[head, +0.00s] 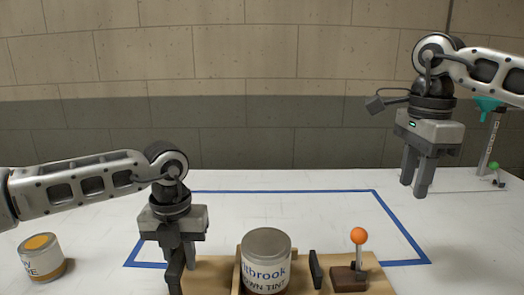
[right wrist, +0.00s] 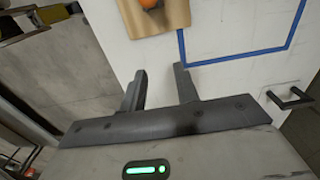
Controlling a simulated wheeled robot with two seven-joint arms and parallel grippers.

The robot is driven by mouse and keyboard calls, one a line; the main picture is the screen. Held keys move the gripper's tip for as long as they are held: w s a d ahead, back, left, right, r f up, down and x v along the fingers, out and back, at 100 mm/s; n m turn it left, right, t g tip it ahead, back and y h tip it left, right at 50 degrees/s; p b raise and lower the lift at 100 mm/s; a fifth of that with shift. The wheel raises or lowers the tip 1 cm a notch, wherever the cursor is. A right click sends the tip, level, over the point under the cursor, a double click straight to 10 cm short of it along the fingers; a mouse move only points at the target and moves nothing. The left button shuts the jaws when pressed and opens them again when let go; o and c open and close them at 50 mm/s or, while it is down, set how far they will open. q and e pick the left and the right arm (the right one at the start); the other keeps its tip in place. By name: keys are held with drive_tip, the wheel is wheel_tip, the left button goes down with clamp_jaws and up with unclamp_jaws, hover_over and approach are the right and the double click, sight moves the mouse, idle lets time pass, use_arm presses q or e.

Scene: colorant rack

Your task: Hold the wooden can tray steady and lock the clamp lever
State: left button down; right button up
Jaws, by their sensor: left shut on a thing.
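The wooden can tray (head: 215,272) lies at the bottom centre of the head view, cut off by the lower edge. A grey-lidded can (head: 265,262) stands in it. The clamp lever (head: 359,250), with an orange ball knob, stands roughly upright on a brown base at the tray's right. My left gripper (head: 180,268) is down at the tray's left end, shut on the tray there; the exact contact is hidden. My right gripper (head: 417,190) is open and empty, raised to the right of and beyond the lever. The right wrist view shows the tray (right wrist: 172,15) and orange knob (right wrist: 150,3) beyond its fingers.
A blue tape outline (head: 290,191) marks the white table behind the tray. A can with a yellow-orange top (head: 41,257) stands at the far left. A stand with a teal funnel (head: 487,104) is at the far right. The table between is clear.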

drive_tip(key=shift+o, duration=1.2)
drive_tip(key=shift+a, duration=0.45)
drive_tip(key=n, duration=0.2)
approach(358, 251)
drive_tip(key=f, duration=1)
drive_tip(key=shift+w+d+f, duration=0.1)
drive_tip(key=shift+w+f, duration=0.05)
drive_tip(key=shift+w, duration=0.05)
clamp_jaws()
